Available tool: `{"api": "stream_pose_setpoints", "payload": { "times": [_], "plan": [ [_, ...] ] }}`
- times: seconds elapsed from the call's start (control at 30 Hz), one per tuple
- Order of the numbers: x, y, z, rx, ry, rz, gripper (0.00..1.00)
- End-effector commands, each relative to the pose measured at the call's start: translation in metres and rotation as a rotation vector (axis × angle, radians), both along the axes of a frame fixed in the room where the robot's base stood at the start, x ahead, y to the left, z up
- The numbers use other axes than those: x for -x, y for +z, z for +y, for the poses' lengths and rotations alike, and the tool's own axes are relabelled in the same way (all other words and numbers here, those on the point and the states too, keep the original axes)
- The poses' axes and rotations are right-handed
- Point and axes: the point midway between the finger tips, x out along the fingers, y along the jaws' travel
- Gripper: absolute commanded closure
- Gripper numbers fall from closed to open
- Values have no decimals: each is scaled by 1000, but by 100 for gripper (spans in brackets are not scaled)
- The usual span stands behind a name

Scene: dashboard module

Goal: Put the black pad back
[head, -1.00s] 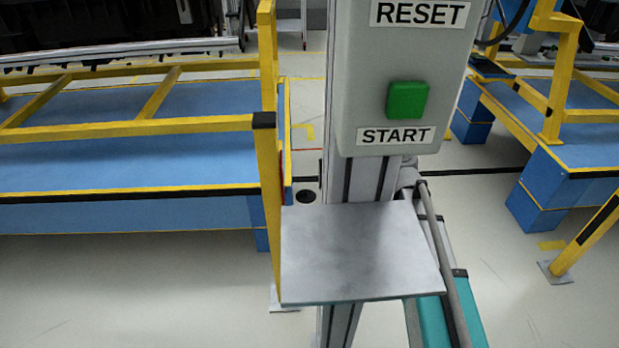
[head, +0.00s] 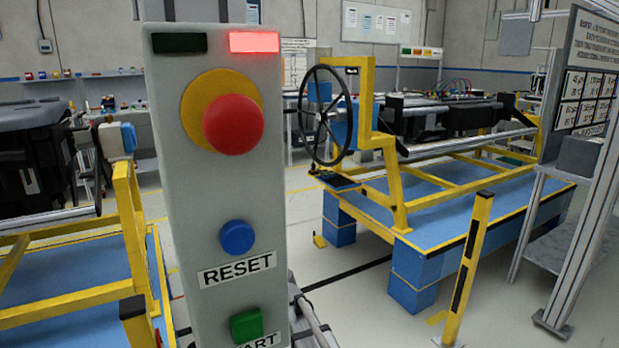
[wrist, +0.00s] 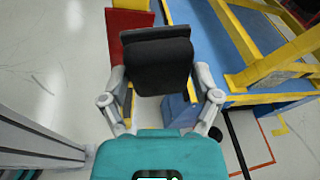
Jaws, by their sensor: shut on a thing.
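In the wrist view, the black pad (wrist: 157,65) is between the two fingers of my gripper (wrist: 160,82). My gripper is shut on it, with one grey finger at each side. The pad is dark, with rounded corners and a thicker far face. It is held above the floor, beside a blue and yellow platform. In the head view, neither the pad nor my gripper shows.
A control post (head: 215,180) with a red emergency button (head: 233,124) stands close in front. Blue platforms with yellow frames (head: 430,215) stand on both sides. A yellow post (head: 468,268) stands at right. In the wrist view, a red block (wrist: 126,24) lies behind the pad.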

Motion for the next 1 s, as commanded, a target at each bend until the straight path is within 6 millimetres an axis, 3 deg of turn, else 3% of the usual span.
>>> {"api": "stream_pose_setpoints", "payload": {
  "times": [0.03,0.1,1.0],
  "plan": [
    [0,13,0,0,0,0,58],
    [0,22,0,0,0,0,58],
    [0,120,0,0,0,0,58]
  ]
}}
